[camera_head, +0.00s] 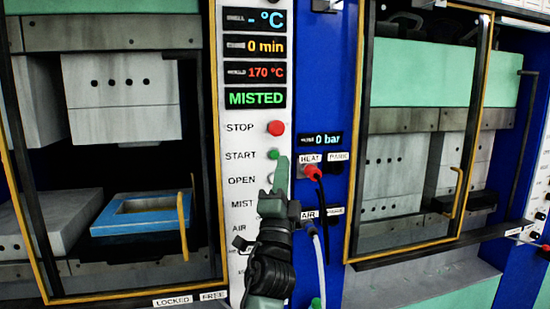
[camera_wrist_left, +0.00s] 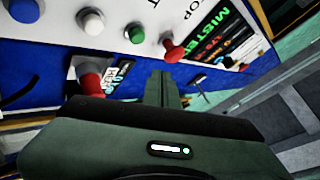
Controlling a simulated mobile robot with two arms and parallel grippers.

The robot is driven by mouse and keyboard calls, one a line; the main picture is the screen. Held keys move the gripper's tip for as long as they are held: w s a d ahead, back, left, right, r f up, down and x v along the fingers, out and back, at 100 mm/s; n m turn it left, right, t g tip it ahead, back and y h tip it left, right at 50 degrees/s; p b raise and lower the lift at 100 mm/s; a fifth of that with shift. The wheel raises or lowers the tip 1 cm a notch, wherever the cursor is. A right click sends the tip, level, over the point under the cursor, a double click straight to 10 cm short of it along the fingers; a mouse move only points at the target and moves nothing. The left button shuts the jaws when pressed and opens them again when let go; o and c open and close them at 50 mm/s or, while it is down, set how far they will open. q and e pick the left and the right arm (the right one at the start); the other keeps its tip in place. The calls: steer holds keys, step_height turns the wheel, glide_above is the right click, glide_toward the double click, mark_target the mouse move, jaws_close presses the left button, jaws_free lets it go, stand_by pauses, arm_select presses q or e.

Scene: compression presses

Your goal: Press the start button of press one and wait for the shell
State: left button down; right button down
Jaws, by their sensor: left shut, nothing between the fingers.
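The control panel (camera_head: 240,190) of the left press stands upright in the middle of the head view. Its green start button (camera_head: 273,155) sits beside the word START, below the red stop button (camera_head: 275,128). My left gripper (camera_head: 281,163) is shut and empty, with its tips at the start button's lower right edge in the head view. In the left wrist view, the start button (camera_wrist_left: 136,33) shows beyond the shut fingers (camera_wrist_left: 161,80), and a gap appears between them. The display (camera_head: 255,98) reads MISTED, 0 min and 170 °C. My right gripper is not in view.
The left press holds a blue frame (camera_head: 150,213) behind a door with a yellow handle (camera_head: 184,225). A second press (camera_head: 440,130) stands at the right.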

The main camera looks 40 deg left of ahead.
mark_target(274, 155)
arm_select(q)
steer(key=shift+w+a+b, duration=0.4)
steer(key=shift+w+a, duration=0.95)
steer(key=shift+a, duration=0.3)
steer(key=shift+w+a, duration=0.1)
steer(key=shift+w, duration=0.05)
stand_by(0.8)
steer(key=shift+w+a, duration=0.15)
steer(key=shift+a, duration=0.05)
